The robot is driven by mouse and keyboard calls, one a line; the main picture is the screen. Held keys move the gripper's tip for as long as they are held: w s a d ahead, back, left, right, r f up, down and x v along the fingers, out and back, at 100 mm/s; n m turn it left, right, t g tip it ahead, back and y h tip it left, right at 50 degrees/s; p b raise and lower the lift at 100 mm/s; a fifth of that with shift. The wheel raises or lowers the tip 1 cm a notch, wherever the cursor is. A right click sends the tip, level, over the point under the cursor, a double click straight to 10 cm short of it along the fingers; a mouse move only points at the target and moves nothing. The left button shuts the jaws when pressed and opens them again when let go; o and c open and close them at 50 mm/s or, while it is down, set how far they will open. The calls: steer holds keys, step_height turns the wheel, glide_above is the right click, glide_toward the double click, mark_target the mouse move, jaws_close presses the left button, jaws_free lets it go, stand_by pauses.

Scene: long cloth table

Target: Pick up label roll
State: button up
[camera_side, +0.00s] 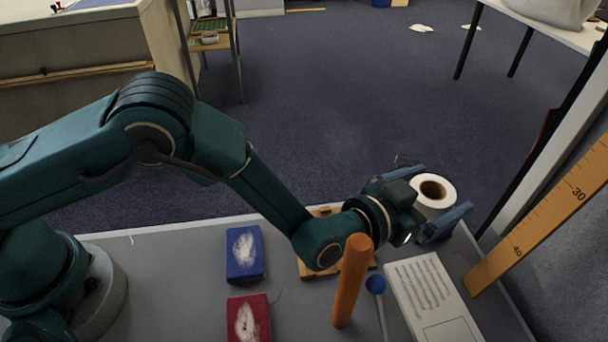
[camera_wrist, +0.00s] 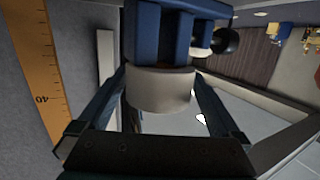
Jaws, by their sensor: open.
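The label roll (camera_side: 437,203) is a white ring with a brown core, near the far right end of the grey table. My gripper (camera_side: 445,190) is open, with one finger on either side of the roll. In the wrist view the roll (camera_wrist: 160,92) is a pale cylinder between the two fingers of my gripper (camera_wrist: 160,78). A gap shows between the roll and the right finger; the left finger is close to it, and I cannot tell whether it touches. The underside of the roll is hidden in the side view.
A white printed panel (camera_side: 433,297), a blue-headed stick (camera_side: 376,285), an upright orange cylinder (camera_side: 352,280) and a wooden board (camera_side: 308,268) are near my wrist. A blue box (camera_side: 245,253) and red box (camera_side: 248,320) lie left. A large ruler (camera_side: 545,225) leans at the right edge.

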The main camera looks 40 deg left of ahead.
steer(key=shift+x, duration=1)
steer(key=c, duration=1.2)
steer(key=shift+c, duration=0.2)
steer(key=shift+r, duration=0.15)
